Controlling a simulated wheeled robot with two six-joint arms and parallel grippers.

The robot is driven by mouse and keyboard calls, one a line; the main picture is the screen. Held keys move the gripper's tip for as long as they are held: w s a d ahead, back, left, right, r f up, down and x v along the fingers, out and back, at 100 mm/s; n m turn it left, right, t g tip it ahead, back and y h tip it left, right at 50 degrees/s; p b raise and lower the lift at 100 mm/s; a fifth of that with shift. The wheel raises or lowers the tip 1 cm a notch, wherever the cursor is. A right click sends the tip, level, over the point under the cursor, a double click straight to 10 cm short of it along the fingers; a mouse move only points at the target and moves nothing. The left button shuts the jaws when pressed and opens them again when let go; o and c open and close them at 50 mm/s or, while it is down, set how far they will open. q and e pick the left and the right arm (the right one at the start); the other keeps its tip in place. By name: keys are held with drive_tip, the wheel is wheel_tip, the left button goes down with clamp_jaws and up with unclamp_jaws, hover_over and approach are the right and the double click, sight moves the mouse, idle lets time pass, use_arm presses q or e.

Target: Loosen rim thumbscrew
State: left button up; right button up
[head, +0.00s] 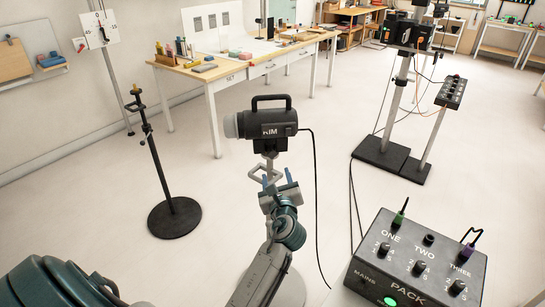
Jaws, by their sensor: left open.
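The rim lamp (270,122) is a black head with a top handle, a grey domed front facing left and white lettering on its side. It stands upright. Below its mount is a pale grey frame-like piece (259,173), which may be the thumbscrew or part of the stand; I cannot tell. My left gripper (277,178) is open just below the lamp mount, its two blue fingertips apart and close to the grey piece. I cannot tell if they touch it. The stand below is mostly hidden behind my left arm. My right gripper is not in view.
A black power pack (405,262) with switches, a lit green button, and green and purple plugs stands at lower right. The lamp's cable (316,205) hangs to the floor. A black stand (174,217) stands left, a wooden workbench (240,68) behind, another equipment stand (380,155) right.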

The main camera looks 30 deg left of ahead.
sight(272, 157)
use_arm(q)
drive_tip(key=p+x, duration=0.2)
drive_tip(key=x, duration=0.8)
drive_tip(key=shift+d+f, duration=0.1)
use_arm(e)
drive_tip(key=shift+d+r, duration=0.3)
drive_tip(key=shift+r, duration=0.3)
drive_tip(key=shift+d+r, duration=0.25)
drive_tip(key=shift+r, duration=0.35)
use_arm(q)
drive_tip(key=c, duration=0.9)
drive_tip(key=shift+c, duration=0.4)
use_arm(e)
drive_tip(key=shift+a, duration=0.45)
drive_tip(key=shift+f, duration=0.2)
